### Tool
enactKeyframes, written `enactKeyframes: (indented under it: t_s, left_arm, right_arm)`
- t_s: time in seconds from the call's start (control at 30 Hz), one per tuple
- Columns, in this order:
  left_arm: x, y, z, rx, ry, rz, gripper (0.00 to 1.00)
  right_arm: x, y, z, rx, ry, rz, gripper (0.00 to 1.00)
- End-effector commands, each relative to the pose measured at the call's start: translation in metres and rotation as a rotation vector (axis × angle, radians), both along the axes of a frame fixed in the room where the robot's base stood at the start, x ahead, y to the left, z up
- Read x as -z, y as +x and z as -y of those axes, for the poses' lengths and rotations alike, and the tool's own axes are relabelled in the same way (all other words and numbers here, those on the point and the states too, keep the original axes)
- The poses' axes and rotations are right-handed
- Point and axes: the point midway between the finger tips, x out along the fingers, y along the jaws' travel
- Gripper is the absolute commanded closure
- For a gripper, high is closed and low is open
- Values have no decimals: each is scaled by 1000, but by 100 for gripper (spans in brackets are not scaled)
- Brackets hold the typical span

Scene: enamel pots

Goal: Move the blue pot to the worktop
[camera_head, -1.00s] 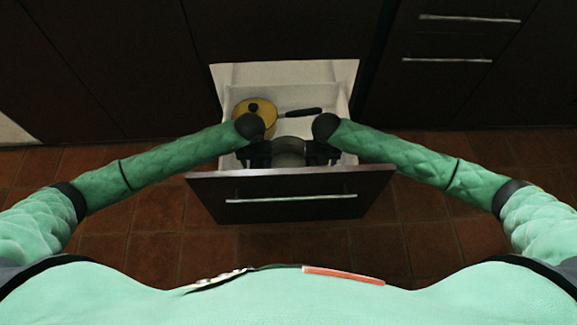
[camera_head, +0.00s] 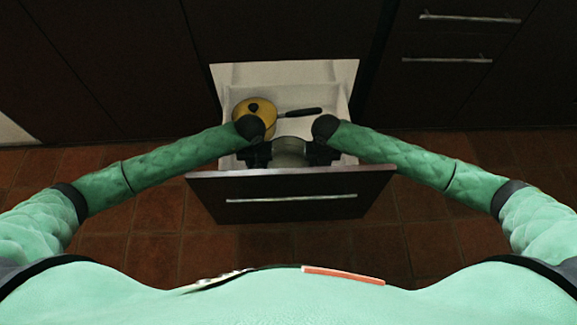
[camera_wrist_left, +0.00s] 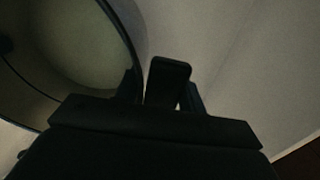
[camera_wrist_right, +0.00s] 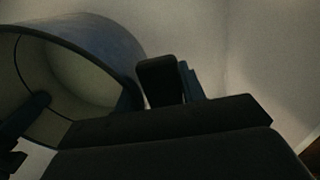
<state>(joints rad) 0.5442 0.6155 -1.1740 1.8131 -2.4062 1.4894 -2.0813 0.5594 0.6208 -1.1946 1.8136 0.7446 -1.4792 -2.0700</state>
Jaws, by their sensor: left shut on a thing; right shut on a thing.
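The blue pot (camera_head: 290,150) is inside the open drawer (camera_head: 322,98), between my two grippers. Its pale inside shows, and its dark blue outer wall is seen in the right wrist view (camera_wrist_right: 100,37). It also shows in the left wrist view (camera_wrist_left: 84,45). My left gripper (camera_head: 262,158) is shut on the pot's left side. My right gripper (camera_head: 318,157) is shut on its right side. In both wrist views the fingers are at the pot's edge; the exact grip is dark and partly hidden. I cannot tell whether the pot touches the drawer floor. No worktop is clearly in view.
A yellow pan (camera_head: 243,108) with a dark handle lies behind the pot, at the drawer's left. The dark drawer front (camera_head: 290,187) with a long metal handle stands close before the pot. Dark cabinets (camera_head: 455,35) are on both sides. The tiled floor (camera_head: 160,215) is clear.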

Motion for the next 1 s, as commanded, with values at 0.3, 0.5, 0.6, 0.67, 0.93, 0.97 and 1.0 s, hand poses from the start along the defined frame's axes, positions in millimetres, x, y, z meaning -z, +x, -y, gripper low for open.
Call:
enactKeyframes:
  t_s: [0.3, 0.5, 0.6, 0.67, 0.93, 0.97, 1.0]
  left_arm:
    - [-7, 1, -2, -1, 4, 0, 100]
    - [-20, 1, -2, -1, 4, 0, 100]
    - [-27, 1, -2, -1, 5, 0, 100]
    - [-32, 1, -2, -1, 5, 0, 100]
    - [-48, 1, -2, -1, 6, 0, 100]
    - [-49, 1, -2, -1, 6, 0, 100]
    - [-50, 1, -2, -2, 6, 0, 100]
  right_arm:
    - [-7, 1, 1, 1, -4, 1, 100]
    - [-20, 1, 2, 1, -4, 1, 100]
    - [-28, 1, 2, 1, -4, 1, 100]
    - [-32, 1, 2, 1, -5, 1, 100]
    - [-48, 1, 2, 2, -5, 0, 100]
    - [-49, 1, 2, 2, -5, 0, 100]
    - [-50, 1, 2, 2, -5, 0, 100]
